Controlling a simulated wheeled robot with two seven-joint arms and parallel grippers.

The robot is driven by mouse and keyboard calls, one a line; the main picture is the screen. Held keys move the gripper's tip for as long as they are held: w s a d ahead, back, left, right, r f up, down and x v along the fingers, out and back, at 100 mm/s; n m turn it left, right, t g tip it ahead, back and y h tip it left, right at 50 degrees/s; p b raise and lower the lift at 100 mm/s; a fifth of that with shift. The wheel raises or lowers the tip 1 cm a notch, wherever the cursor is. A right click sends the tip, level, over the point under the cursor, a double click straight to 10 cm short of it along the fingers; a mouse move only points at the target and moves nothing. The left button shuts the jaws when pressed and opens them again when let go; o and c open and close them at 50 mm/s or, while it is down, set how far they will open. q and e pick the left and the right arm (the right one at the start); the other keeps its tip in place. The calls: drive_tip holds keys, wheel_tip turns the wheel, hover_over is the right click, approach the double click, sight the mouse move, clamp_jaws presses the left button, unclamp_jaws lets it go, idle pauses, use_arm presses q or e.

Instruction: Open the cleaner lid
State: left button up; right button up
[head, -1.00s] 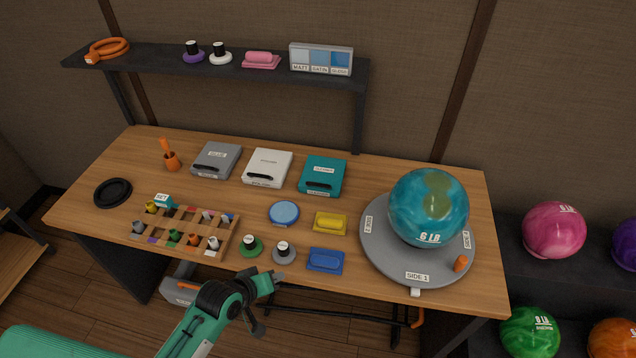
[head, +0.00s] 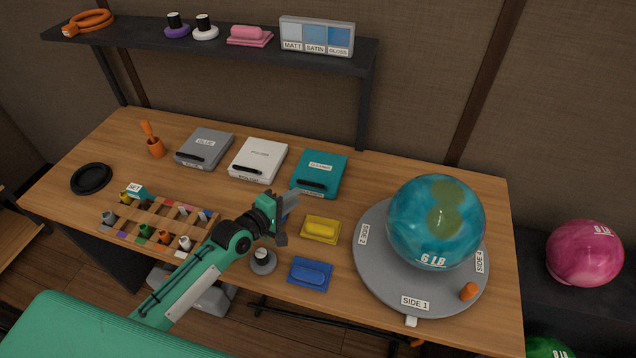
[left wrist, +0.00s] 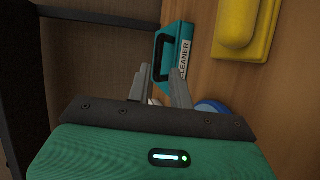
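The cleaner is a teal box (head: 322,168) with a closed lid, a black handle on its front edge and a label. It stands at the back of the bench, right of the white box. It also shows in the left wrist view (left wrist: 170,42), beyond the fingertips. My left gripper (head: 287,213) is in front of the cleaner and apart from it, above the bench. In the left wrist view its two fingers (left wrist: 158,74) are spread with nothing held between them. My right gripper is in neither view.
The white box (head: 258,155) stands left of the cleaner. A yellow block (head: 321,228) and blue block (head: 310,272) lie in front. A blue disc (left wrist: 213,107) is mostly hidden by my gripper. The large ball (head: 410,220) sits on a grey turntable (head: 385,285) at right.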

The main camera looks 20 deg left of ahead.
sight(310, 183)
use_arm(q)
drive_tip(key=shift+w+a+f+n+t+b, duration=0.2)
drive_tip(key=shift+w+f+n+t+b, duration=0.1)
drive_tip(key=shift+w, duration=0.3)
drive_tip(key=shift+w+d, duration=0.1)
drive_tip(key=shift+w, duration=0.2)
drive_tip(key=shift+p+x, duration=0.4)
drive_tip(key=shift+x, duration=3.15)
clamp_jaws()
